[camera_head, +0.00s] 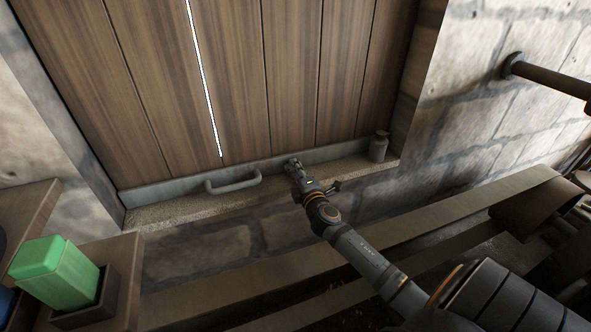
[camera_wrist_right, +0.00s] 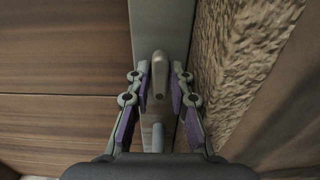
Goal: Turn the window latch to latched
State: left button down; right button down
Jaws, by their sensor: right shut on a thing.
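The window shutter of dark wooden planks (camera_head: 290,70) has a grey metal rail (camera_head: 150,191) along its bottom edge. The latch (camera_wrist_right: 159,72) is a small rounded metal lever on that rail, seen in the right wrist view between my finger pads. My right gripper (camera_head: 294,164) reaches to the rail. In the right wrist view the gripper (camera_wrist_right: 160,92) is shut on the latch lever, with one purple-padded finger on each side. In the head view the gripper hides the latch. My left gripper is in neither view.
A grey pull handle (camera_head: 234,182) is on the rail left of my right gripper. A green box (camera_head: 55,272) sits in a wooden holder at lower left. A pipe (camera_head: 548,77) juts from the right wall.

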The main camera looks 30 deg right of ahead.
jog(key=c, duration=1.3)
grip_release()
jog(key=shift+f, duration=0.1)
